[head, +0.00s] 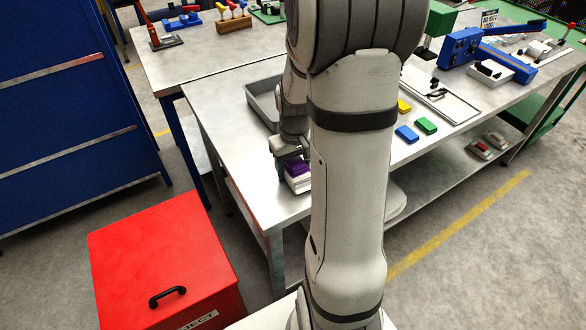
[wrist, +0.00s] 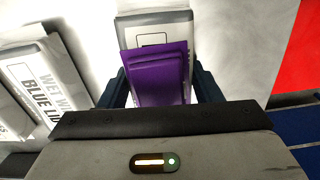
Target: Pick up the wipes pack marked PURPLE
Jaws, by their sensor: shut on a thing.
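A pale pack with a purple top (head: 299,170) is at the near left corner of the bench, under my gripper (head: 290,157) in the head view. In the wrist view the purple part (wrist: 158,75) lies between my two dark fingers, and a pale pack face with a dark outline shows beyond it. My gripper (wrist: 160,88) is shut on this purple-topped pack. No word PURPLE is readable on it. I cannot tell whether the pack touches the bench.
A white pack lettered BLUE LID (wrist: 45,85) lies to the left in the wrist view. A grey tray (head: 257,107) stands behind my gripper. Blue (head: 407,133), green (head: 427,125) and yellow (head: 403,106) blocks lie right of my arm. A red bin (head: 160,255) stands on the floor.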

